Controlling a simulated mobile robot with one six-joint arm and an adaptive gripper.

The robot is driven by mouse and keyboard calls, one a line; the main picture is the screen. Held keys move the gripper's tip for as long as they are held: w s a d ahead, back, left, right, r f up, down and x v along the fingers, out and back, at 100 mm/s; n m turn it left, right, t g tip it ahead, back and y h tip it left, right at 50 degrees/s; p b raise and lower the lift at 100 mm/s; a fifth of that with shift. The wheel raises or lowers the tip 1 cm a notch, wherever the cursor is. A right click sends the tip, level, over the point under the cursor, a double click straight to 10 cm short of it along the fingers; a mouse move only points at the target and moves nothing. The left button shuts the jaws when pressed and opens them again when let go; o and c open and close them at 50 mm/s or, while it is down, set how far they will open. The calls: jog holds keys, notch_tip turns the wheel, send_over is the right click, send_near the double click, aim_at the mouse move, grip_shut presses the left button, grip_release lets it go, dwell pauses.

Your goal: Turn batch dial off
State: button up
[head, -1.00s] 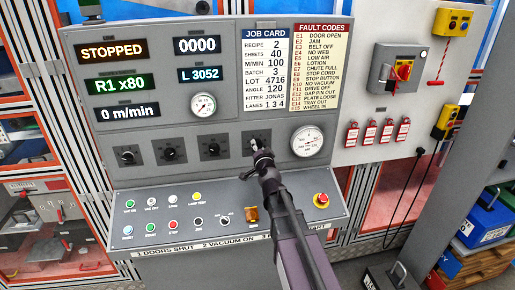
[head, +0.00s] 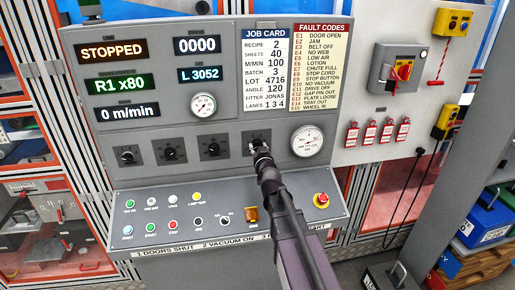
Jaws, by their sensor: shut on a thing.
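A row of dark dials sits on the grey control panel (head: 228,175), each on its own square plate. They are the leftmost dial (head: 127,155), a second dial (head: 170,152), a third dial (head: 213,149) and the rightmost dial (head: 256,142). Their labels are too small to read, so I cannot tell by name which is the batch dial. My gripper (head: 260,149) is at the rightmost dial and shut on its knob. The fingers and wrist hide most of that knob, and its pointer position cannot be seen.
A round gauge (head: 307,141) is close to the right of my gripper. Below are several small buttons and a red emergency stop button (head: 321,200). The displays read STOPPED (head: 111,49), 0000 and 0 m/min. A job card (head: 266,70) hangs above.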

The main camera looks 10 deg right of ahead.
jog(key=shift+n, duration=0.3)
jog(key=o, duration=1.1)
jog(key=shift+o, duration=0.2)
jog(key=shift+s, duration=0.1)
jog(key=s, duration=0.7)
jog(key=shift+s, duration=0.15)
jog(key=shift+f, duration=0.15)
